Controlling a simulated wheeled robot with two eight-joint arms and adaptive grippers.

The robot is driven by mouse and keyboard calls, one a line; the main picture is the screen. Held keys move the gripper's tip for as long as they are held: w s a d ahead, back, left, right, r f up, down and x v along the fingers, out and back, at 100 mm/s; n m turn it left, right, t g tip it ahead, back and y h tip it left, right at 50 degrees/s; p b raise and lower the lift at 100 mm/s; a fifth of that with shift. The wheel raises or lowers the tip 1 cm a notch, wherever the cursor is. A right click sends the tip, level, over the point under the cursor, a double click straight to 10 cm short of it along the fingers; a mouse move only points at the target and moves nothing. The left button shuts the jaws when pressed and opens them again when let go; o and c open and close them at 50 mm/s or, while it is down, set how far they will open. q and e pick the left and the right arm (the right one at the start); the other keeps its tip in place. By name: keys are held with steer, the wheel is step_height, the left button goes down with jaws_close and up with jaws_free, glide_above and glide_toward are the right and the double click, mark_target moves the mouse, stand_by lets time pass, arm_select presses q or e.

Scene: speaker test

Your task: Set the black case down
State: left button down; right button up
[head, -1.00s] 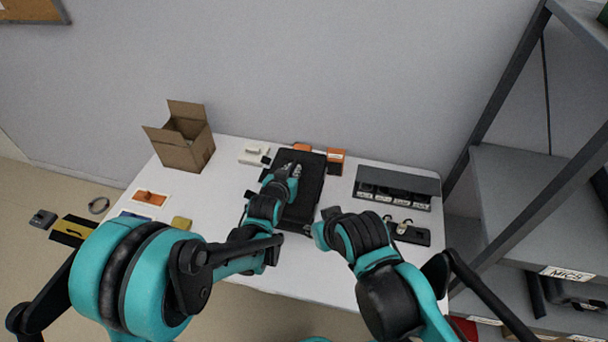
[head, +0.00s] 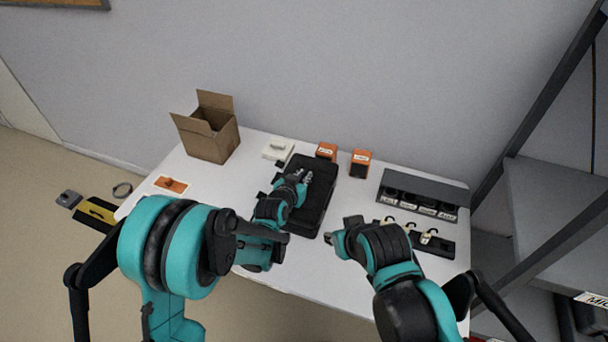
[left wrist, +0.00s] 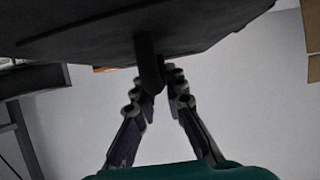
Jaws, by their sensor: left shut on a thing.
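The black case (head: 318,207) is a flat dark slab over the middle of the white table (head: 225,190). I cannot tell whether its underside touches the table. My left gripper (head: 305,177) is over the case, shut on its handle. In the left wrist view the case (left wrist: 90,35) fills the top, and its handle (left wrist: 148,65) runs between the fingertips (left wrist: 160,88). My right gripper (head: 329,239) is by the case's near right corner, apart from it; its jaws are too small to read.
An open cardboard box (head: 210,140) stands at the back left. Two orange boxes (head: 326,150) (head: 361,163) sit behind the case. A grey rack (head: 422,192) and a black tray with small pieces (head: 440,243) are right. A shelf (head: 555,210) stands far right.

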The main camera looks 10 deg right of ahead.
arm_select(q)
steer(key=c, duration=1.6)
jaws_free()
